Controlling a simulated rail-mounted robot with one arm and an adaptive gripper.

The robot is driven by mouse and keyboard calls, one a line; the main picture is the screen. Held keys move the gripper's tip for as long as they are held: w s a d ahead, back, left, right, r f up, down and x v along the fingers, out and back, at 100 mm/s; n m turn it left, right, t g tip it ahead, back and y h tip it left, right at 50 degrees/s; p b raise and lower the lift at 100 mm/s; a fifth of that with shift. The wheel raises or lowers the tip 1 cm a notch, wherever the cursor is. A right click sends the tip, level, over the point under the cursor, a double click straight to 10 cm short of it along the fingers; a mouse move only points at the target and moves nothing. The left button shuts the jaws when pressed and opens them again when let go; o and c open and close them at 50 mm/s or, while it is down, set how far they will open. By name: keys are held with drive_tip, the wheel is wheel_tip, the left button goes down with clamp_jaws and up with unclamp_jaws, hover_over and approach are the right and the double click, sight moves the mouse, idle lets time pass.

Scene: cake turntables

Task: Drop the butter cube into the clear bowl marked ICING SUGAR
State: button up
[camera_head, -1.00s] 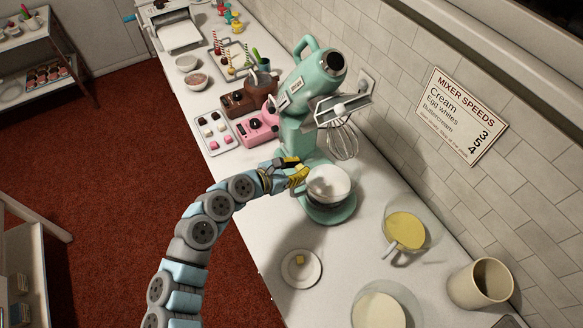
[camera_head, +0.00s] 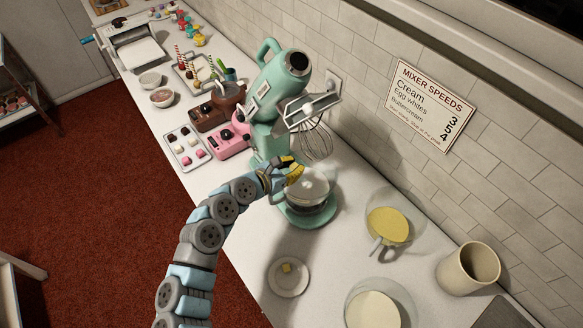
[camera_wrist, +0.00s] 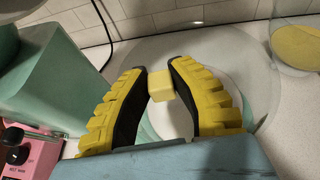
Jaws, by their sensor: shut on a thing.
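My gripper (camera_head: 293,172) has yellow-backed, dark-padded fingers. In the wrist view my gripper (camera_wrist: 160,66) is shut on a pale yellow butter cube (camera_wrist: 161,87) held between its fingers. It is above the left side of the mixer bowl (camera_head: 309,190), a pale vessel on the mint mixer's base. One clear bowl (camera_head: 388,225) holds something yellow; another clear bowl (camera_head: 373,309) at the bottom holds something cream-coloured. I cannot read an ICING SUGAR mark on any bowl.
The mint mixer (camera_head: 277,84) stands with its head and whisk raised behind my gripper. A pink device (camera_head: 229,139) and a tray of small sweets (camera_head: 187,147) are to its left. A beige crock (camera_head: 467,268) stands at right by the tiled wall.

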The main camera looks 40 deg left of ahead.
drive_tip(key=o, duration=0.8)
drive_tip(key=v, duration=1.2)
drive_tip(key=shift+r, duration=0.1)
